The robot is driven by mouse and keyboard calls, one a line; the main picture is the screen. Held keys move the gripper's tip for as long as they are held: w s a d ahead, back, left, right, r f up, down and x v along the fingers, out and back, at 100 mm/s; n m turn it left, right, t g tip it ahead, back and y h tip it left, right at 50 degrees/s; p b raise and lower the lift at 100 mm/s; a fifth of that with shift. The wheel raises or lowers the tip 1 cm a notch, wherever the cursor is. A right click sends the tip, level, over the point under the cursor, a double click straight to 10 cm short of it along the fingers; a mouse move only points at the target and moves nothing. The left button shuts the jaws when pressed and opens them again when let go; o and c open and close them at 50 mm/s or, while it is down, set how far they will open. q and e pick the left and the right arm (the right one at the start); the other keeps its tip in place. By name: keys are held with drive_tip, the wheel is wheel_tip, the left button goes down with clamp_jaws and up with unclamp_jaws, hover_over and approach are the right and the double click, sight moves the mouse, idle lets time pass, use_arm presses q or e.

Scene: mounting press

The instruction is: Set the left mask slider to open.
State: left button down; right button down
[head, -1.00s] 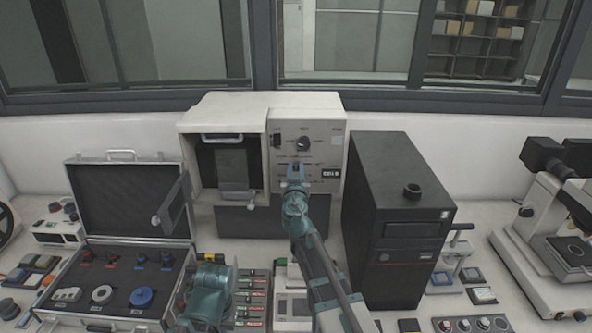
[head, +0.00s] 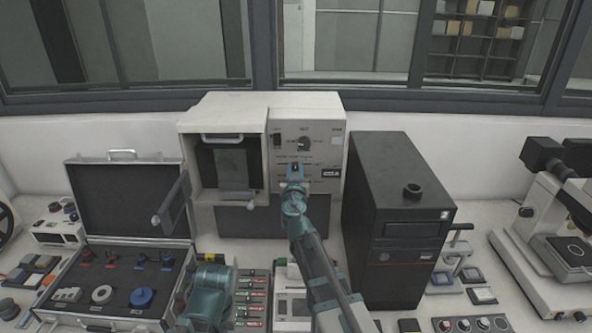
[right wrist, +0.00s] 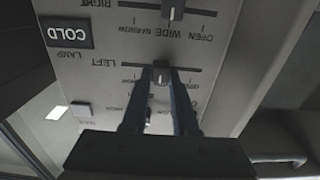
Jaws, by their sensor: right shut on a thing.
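The left mask slider (right wrist: 160,72) is a small pale knob on a dark horizontal track in the right wrist view, which shows the panel upside down. The knob stands along the middle part of the track, away from both ends. My right gripper (right wrist: 160,82) is shut on this knob, one dark finger on each side. In the head view the right gripper (head: 294,172) is at the lower front of the control panel (head: 325,158) and hides the knob.
The right mask slider (right wrist: 172,10) lies close by on a parallel track. A COLD lamp label (right wrist: 68,33) is beside the sliders. A black computer-like case (head: 400,210) stands close to the right. An open case (head: 125,200) of parts lies to the left.

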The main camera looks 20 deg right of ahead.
sight(281, 162)
drive_tip(key=a, duration=0.2)
drive_tip(key=w+a, duration=0.1)
drive_tip(key=a, duration=0.1)
drive_tip(key=shift+w+a, duration=0.2)
drive_tip(key=shift+a, duration=0.2)
drive_tip(key=c, duration=0.7)
unclamp_jaws()
drive_tip(key=shift+a, duration=0.1)
drive_tip(key=shift+d, duration=0.2)
